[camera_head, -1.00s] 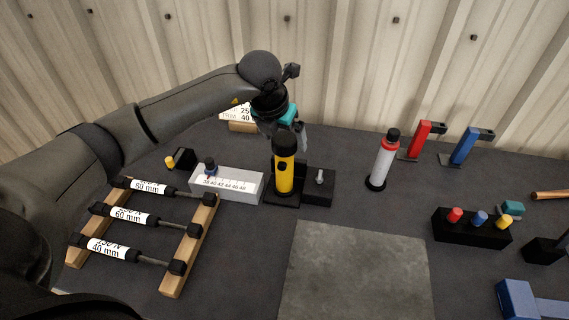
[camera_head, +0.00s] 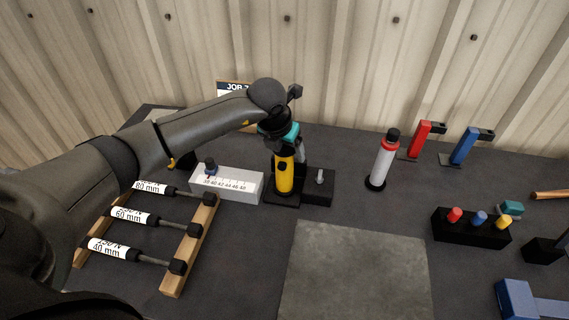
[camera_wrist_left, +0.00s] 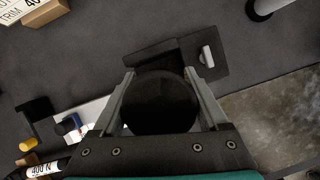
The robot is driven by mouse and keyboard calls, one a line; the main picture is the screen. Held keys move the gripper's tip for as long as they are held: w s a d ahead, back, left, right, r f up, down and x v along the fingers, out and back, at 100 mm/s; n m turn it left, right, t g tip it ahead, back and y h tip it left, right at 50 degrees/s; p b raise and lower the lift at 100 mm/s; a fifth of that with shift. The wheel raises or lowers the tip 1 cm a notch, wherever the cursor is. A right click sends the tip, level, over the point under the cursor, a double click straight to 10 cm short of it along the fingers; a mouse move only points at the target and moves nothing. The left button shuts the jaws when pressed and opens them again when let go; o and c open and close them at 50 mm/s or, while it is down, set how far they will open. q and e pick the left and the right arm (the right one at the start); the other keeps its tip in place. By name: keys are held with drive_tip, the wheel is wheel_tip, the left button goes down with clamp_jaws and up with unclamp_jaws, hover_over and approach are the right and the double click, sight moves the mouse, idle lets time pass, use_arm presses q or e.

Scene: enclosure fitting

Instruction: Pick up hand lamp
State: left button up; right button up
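The hand lamp, a yellow cylinder with a black head and a black button (camera_head: 285,180), stands upright on a black base plate. My left gripper (camera_head: 287,150) is above it, pointing down over its top. In the left wrist view the lamp's round black top (camera_wrist_left: 160,103) lies between the two grey fingers of the gripper (camera_wrist_left: 159,80). The fingers are spread, one on each side; whether they touch the lamp is hard to tell. The lamp's body is hidden below its top there. My right gripper is not in view.
A black block with a grey pin (camera_head: 319,190) stands close right of the lamp, a grey numbered block (camera_head: 235,187) close left. A white-and-red cylinder (camera_head: 382,165) stands farther right. A wooden rack (camera_head: 190,245) holds labelled tools. The grey plate (camera_head: 358,270) in front is bare.

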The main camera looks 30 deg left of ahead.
use_arm(q)
clamp_jaws()
drive_tip(key=shift+r, duration=0.1)
idle(0.3)
